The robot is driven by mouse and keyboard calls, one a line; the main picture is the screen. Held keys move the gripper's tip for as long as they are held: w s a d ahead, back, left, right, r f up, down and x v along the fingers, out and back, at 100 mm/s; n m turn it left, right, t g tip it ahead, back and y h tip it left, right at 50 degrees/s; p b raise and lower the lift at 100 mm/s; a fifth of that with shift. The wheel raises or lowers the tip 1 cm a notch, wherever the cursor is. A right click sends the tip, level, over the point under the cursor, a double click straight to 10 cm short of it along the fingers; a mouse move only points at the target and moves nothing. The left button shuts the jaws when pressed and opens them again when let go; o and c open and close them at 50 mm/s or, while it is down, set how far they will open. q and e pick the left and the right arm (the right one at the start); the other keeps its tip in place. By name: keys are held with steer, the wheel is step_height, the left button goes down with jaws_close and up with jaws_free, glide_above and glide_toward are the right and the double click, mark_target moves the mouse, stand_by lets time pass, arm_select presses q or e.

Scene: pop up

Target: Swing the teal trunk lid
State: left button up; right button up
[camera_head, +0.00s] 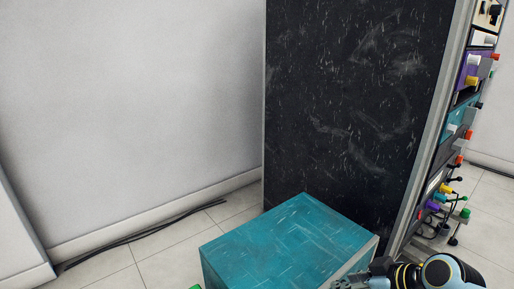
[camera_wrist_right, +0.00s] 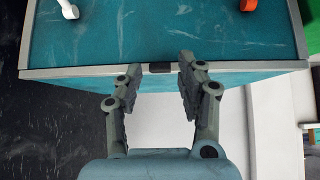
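The teal trunk (camera_head: 290,245) stands on the floor at the bottom middle of the head view, its scratched teal lid flat on top and apparently shut. In the right wrist view, the trunk (camera_wrist_right: 160,35) fills the top, with a pale edge strip and a small dark latch-like piece (camera_wrist_right: 159,68) at its middle. My right gripper (camera_wrist_right: 160,72) is open, its two fingers on either side of the dark piece; I cannot tell whether they touch the trunk. In the head view my right gripper (camera_head: 358,278) is at the trunk's right front edge, partly cut off. My left gripper is not in view.
A tall black scuffed cabinet (camera_head: 350,100) stands right behind the trunk. Its right side carries colourful knobs and plugs (camera_head: 460,130). A dark cable (camera_head: 145,235) lies along the white wall. A white piece (camera_wrist_right: 68,10) and an orange piece (camera_wrist_right: 249,5) sit on the trunk.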

steer(key=shift+b+x, duration=0.35)
steer(key=shift+x, duration=0.45)
steer(key=shift+c, duration=0.4)
steer(key=shift+r, duration=0.1)
steer(key=shift+c, duration=1.2)
steer(key=c, duration=0.4)
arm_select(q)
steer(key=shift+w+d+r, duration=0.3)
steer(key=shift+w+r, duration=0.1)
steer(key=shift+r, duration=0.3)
arm_select(e)
steer(key=shift+c, duration=0.2)
